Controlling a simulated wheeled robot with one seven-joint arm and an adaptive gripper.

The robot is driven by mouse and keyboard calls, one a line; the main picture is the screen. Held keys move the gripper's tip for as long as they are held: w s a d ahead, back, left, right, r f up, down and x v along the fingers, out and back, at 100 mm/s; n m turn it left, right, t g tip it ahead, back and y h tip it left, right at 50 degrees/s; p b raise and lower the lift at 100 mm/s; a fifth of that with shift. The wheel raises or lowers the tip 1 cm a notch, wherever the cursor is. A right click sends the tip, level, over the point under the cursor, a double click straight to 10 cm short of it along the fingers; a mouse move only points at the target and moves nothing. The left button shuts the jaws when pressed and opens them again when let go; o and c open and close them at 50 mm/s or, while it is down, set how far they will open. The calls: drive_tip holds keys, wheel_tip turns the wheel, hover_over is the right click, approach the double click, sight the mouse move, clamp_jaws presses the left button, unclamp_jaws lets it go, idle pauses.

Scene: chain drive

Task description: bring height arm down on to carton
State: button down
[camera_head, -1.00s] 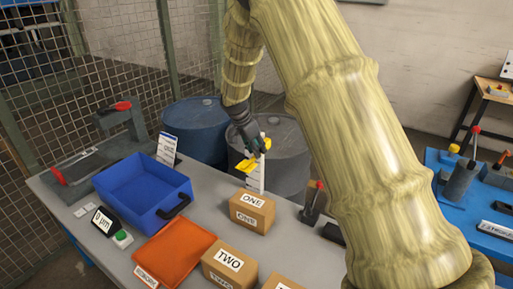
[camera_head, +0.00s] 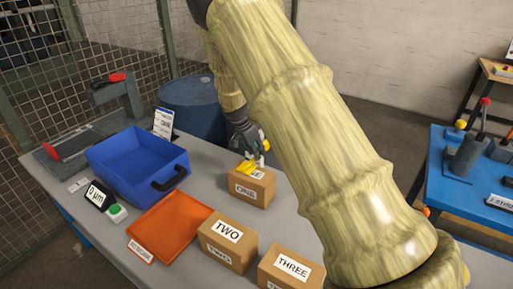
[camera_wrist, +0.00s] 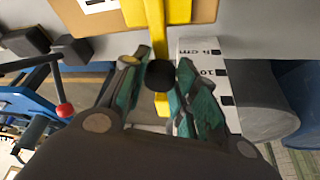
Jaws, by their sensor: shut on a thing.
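The yellow height arm (camera_head: 247,168) lies over the top of the carton labelled ONE (camera_head: 251,188). In the wrist view the height arm (camera_wrist: 155,22) crosses the carton's edge (camera_wrist: 204,11). Whether it touches the carton top I cannot tell. My gripper (camera_head: 258,150) is behind the carton, shut on the black knob (camera_wrist: 160,75) of the height arm. Its two green-padded fingers (camera_wrist: 159,85) stand either side of the knob. The white scale (camera_wrist: 203,58) with black marks stands right beside the fingers in the wrist view. In the head view my arm hides part of the bench behind the carton.
Cartons TWO (camera_head: 227,243) and THREE (camera_head: 290,270) stand in front. An orange tray (camera_head: 170,228) and a blue bin (camera_head: 137,165) lie to the left. Blue drums (camera_head: 190,103) stand behind the bench.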

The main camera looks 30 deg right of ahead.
drive_tip(key=c, duration=1.1)
unclamp_jaws()
drive_tip(key=v, duration=1.2)
